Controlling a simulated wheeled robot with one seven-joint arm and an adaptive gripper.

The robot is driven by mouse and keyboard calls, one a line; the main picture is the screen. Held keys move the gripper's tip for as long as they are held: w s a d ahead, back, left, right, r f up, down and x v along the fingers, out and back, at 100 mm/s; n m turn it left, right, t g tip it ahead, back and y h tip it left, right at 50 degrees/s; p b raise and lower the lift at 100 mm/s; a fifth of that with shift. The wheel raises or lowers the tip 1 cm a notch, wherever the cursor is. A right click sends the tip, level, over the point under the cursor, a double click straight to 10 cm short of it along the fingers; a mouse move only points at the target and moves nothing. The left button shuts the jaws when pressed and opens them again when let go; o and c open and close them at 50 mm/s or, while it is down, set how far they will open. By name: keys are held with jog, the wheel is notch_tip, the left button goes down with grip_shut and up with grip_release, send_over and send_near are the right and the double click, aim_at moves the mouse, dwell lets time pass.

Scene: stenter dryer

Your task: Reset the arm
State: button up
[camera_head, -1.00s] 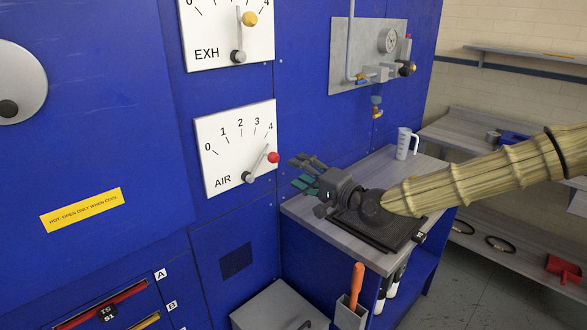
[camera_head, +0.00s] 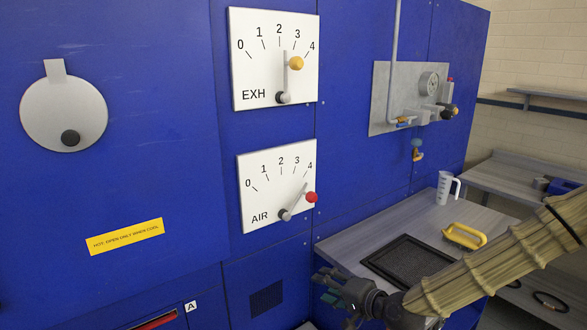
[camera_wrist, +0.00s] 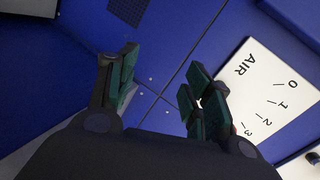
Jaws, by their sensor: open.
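My gripper (camera_head: 335,287) is low in the head view, in front of the blue panel and at the near left side of the grey worktop. In the wrist view my gripper (camera_wrist: 158,90) shows its two green-padded fingers spread apart with nothing between them. The AIR dial (camera_head: 262,200) is above it, its red-knobbed lever (camera_head: 311,197) standing near 4. The AIR plate also shows at the right of the wrist view (camera_wrist: 265,90). My gripper is apart from the lever. My sleeved forearm comes in from the lower right.
A gauge panel (camera_head: 385,90) projects behind.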

jog(key=s+d+f+n+g+h, duration=0.1)
jog(key=s+f+n+g+h, duration=0.15)
jog(key=s+f, duration=0.8)
jog(key=s+d+f+n+g+h, duration=0.1)
jog(key=s+f+g, duration=0.3)
jog(key=s+f, duration=0.65)
jog(key=s+d+f+n+g+h, duration=0.2)
jog(key=s+d+f, duration=0.3)
jog(key=s, duration=0.5)
jog(key=s+d+f+n+g+h, duration=0.1)
jog(key=s+d+f+g+h, duration=0.1)
jog(key=s+d+f, duration=0.3)
jog(key=s+f+h, duration=0.1)
jog(key=s+f, duration=0.2)
jog(key=s, duration=0.2)
jog(key=shift+d+n, duration=0.25)
jog(key=shift+n, duration=0.1)
jog(key=shift+g, duration=0.25)
jog(key=shift+c, duration=0.4)
